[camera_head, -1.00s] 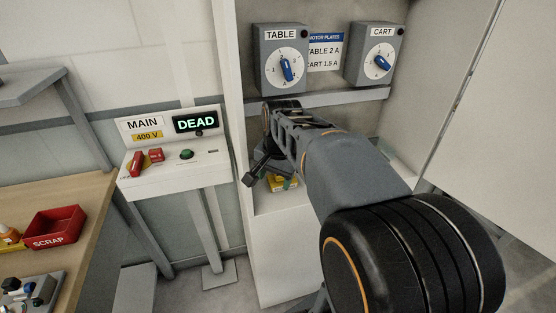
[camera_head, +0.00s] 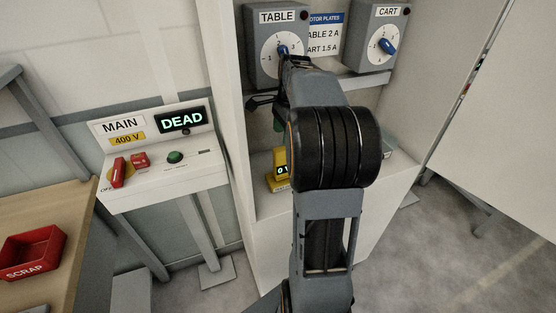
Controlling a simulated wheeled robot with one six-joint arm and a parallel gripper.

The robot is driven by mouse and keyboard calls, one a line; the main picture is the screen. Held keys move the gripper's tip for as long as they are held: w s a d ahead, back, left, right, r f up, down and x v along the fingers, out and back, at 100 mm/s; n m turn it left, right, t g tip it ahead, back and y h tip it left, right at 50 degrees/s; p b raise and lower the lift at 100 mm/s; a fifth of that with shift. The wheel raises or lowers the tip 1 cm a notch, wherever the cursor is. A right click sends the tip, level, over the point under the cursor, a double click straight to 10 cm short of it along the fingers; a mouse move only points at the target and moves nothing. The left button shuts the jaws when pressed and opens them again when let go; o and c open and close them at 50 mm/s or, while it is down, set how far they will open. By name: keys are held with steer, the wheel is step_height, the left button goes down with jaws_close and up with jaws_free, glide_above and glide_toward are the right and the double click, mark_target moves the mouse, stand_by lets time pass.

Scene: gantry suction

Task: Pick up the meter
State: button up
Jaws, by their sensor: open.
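The yellow meter (camera_head: 279,184) stands on the cabinet's lower shelf in the head view. Its small display reads what looks like 0 V, and my arm hides its right part. My gripper (camera_head: 262,104) is open, above the meter and apart from it, just below the TABLE dial box. My arm hides much of the gripper. Something dark green shows between the gripper and the meter, but I cannot tell what it is.
The TABLE box (camera_head: 262,66) and CART box (camera_head: 363,40) sit on the upper shelf. A MAIN 400 V panel (camera_head: 160,172) reading DEAD stands left of the cabinet. A red SCRAP bin (camera_head: 33,252) is on the wooden bench (camera_head: 70,205). A white door panel (camera_head: 510,100) is at right.

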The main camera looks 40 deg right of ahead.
mark_target(283, 148)
steer(key=shift+a+f, duration=0.15)
steer(key=shift+f, duration=1.5)
steer(key=shift+a+f, duration=0.15)
steer(key=shift+f, duration=1.5)
steer(key=shift+c, duration=0.4)
jaws_close()
